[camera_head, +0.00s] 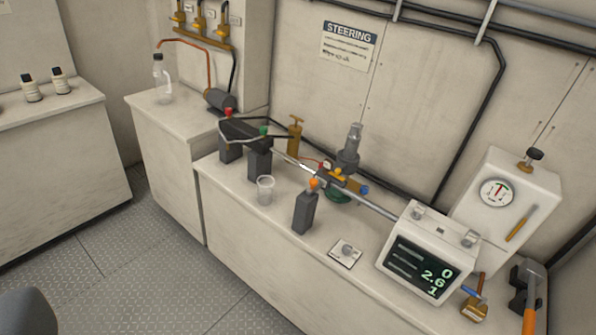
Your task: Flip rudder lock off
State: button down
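No rudder lock is labelled that I can read. Under the STEERING sign (348,45), a steering linkage with a long rod (378,207) lies along the counter. Beside it stand dark posts with a red top (229,113), a green top (264,131) and an orange top (314,183). A small white plate with a grey knob or switch (346,252) lies on the counter in front of the rod; its setting is too small to tell. I cannot tell which of these is the lock. My gripper is not in view.
A clear cup (265,190) stands near the counter's front edge. A display box (423,262) reads 0, 2.6, 1. A gauge box (497,192) and an orange-handled hammer (529,306) are at the right. A bottle (161,79) stands back left.

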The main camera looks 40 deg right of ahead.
aim_at(315, 184)
jog(key=z, duration=0.35)
jog(key=i, duration=0.9)
jog(key=z, duration=0.75)
